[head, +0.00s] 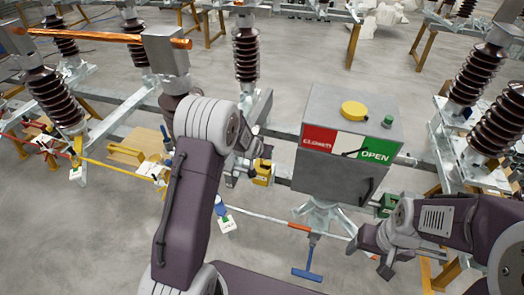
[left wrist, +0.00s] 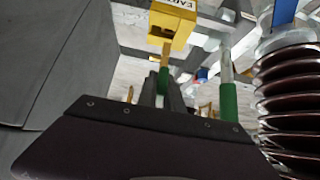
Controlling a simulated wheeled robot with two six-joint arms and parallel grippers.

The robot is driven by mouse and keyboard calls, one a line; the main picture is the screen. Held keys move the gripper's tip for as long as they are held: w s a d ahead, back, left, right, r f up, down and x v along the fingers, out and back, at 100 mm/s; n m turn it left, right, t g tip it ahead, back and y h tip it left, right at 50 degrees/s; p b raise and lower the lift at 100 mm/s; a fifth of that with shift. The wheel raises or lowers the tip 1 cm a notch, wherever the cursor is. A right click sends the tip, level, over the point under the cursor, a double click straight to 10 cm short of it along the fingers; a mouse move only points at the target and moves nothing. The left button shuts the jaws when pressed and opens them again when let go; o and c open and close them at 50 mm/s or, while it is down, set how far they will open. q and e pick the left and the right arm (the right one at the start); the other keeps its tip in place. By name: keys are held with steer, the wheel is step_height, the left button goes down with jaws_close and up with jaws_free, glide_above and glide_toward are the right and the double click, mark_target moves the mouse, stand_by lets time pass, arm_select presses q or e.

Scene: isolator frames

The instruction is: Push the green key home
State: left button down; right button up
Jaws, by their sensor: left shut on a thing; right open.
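The green key (left wrist: 163,79) shows in the left wrist view between the fingers of my left gripper (left wrist: 163,95), which is shut on it. Its brass shaft points up to the underside of a yellow lock box (left wrist: 172,26). Part of the shaft shows outside the box; how deep it sits I cannot tell. In the head view the yellow lock box (head: 262,173) is at the left of the grey cabinet, with my left gripper against its left side; the key is hidden there. My right gripper (head: 369,254) is open and empty, at the cabinet's lower right.
The grey cabinet (head: 335,185) carries a red, white and green CLOSED/OPEN plate and a yellow knob (head: 354,110). A green box (head: 388,204) is near my right arm. Brown insulators (head: 246,55) stand around. A green-handled rod (left wrist: 229,95) is beside the key.

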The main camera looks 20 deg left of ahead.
mark_target(261, 160)
arm_select(q)
steer(key=shift+f, duration=0.1)
stand_by(0.3)
steer(key=shift+f+b, duration=2.65)
steer(key=shift+f, duration=0.2)
steer(key=c, duration=1.4)
jaws_free()
steer(key=b+v, duration=0.1)
steer(key=v, duration=0.8)
